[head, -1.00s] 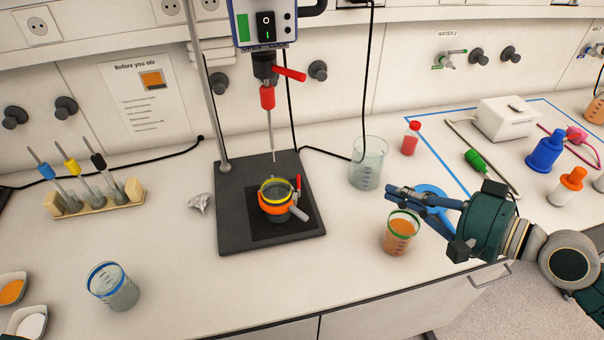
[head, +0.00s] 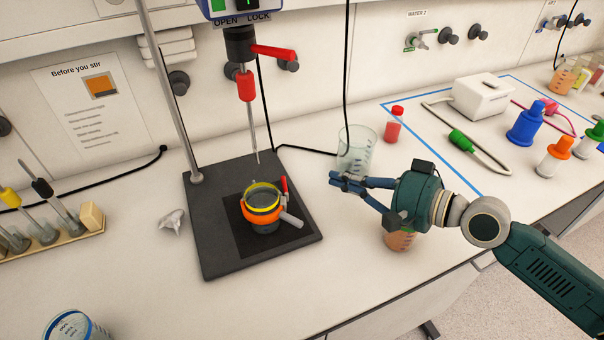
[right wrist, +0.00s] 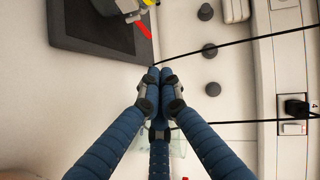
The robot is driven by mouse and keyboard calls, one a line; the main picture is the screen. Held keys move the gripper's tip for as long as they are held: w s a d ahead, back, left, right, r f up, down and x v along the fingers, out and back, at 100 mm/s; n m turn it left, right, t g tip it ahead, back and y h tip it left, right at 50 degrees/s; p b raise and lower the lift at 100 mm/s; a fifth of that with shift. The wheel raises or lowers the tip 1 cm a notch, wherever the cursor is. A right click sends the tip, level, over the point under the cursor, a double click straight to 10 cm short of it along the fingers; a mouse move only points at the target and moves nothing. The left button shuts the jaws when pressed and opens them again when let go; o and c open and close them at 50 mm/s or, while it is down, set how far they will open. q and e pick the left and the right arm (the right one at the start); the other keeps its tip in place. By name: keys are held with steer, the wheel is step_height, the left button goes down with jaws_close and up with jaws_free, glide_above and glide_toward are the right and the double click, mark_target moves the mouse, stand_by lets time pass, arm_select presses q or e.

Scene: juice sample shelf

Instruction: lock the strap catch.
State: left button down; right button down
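A dark beaker with a yellow rim (head: 262,190) stands on the black stirrer plate, with an orange strap (head: 258,216) around it. A red catch lever (head: 284,185) stands up at the strap's right side, beside a grey handle (head: 291,220). The lever (right wrist: 142,29) also shows at the top of the right wrist view. My right gripper (head: 340,182) is to the right of the strap and apart from it, over the table. Its fingertips (right wrist: 160,74) are together in the right wrist view, with nothing seen between them. My left gripper is not in view.
The stirrer's rod (head: 254,132) hangs above the beaker; a metal pole (head: 169,90) stands behind left. A clear beaker (head: 356,150) is just behind my right gripper. An orange-filled cup (head: 400,240) is partly hidden under my right arm. The table in front of the base (head: 218,262) is clear.

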mark_target(285, 186)
steer(key=a+p, duration=0.1)
steer(key=a, duration=0.1)
steer(key=w+a+f+p, duration=0.1)
steer(key=a, duration=0.2)
steer(key=w+a+f+p, duration=0.1)
steer(key=a, duration=0.2)
steer(key=shift+w+f, duration=0.25)
steer(key=shift+a+f, duration=0.1)
steer(key=shift+f, duration=0.05)
steer(key=shift+w, duration=0.1)
steer(key=shift+p, duration=0.3)
